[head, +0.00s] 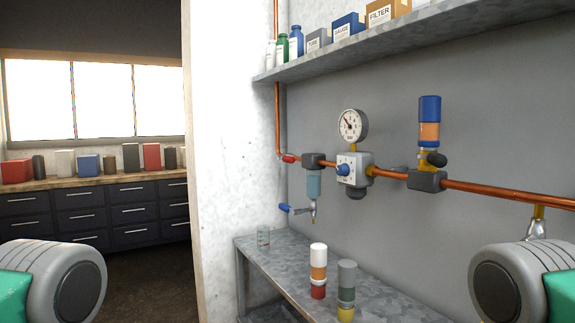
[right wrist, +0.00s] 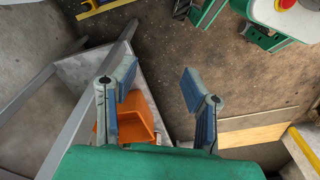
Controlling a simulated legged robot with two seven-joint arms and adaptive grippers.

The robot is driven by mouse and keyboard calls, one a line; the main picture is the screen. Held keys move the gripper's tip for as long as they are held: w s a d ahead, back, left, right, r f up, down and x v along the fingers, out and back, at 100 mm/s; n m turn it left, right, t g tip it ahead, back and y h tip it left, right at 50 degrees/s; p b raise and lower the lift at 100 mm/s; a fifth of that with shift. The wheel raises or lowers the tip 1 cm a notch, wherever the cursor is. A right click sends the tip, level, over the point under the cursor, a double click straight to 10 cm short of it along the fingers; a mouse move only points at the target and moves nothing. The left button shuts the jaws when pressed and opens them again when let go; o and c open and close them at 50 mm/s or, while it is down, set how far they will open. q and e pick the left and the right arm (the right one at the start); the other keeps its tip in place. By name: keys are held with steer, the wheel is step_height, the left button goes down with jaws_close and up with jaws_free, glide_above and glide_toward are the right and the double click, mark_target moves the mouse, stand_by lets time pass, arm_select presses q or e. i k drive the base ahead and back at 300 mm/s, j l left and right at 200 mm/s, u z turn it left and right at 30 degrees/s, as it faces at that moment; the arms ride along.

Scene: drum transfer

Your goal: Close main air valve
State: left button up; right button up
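A copper air line runs along the grey wall in the head view. A small red fitting (head: 289,158) sits on it at the left; I cannot tell whether this is the main air valve. A lever with a blue handle (head: 297,209) hangs below the filter bowl (head: 313,184). A regulator block (head: 352,169) with a blue knob carries a round pressure gauge (head: 352,124). My right gripper (right wrist: 155,88) is open and empty in the right wrist view, above the floor and away from the pipe. My left gripper is out of view.
A shelf (head: 350,46) with bottles and boxes is above. In the right wrist view an orange object (right wrist: 141,117) lies beyond the fingers.

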mark_target(288, 159)
steer(key=i+j, duration=0.75)
steer(key=i, duration=0.15)
steer(key=i+j+z, duration=0.2)
steer(key=i+j, duration=0.2)
steer(key=i+j+z, duration=0.25)
steer(key=i+j, duration=0.15)
steer(key=i+j+z, duration=0.2)
steer(key=j, duration=0.45)
steer(key=i, duration=0.1)
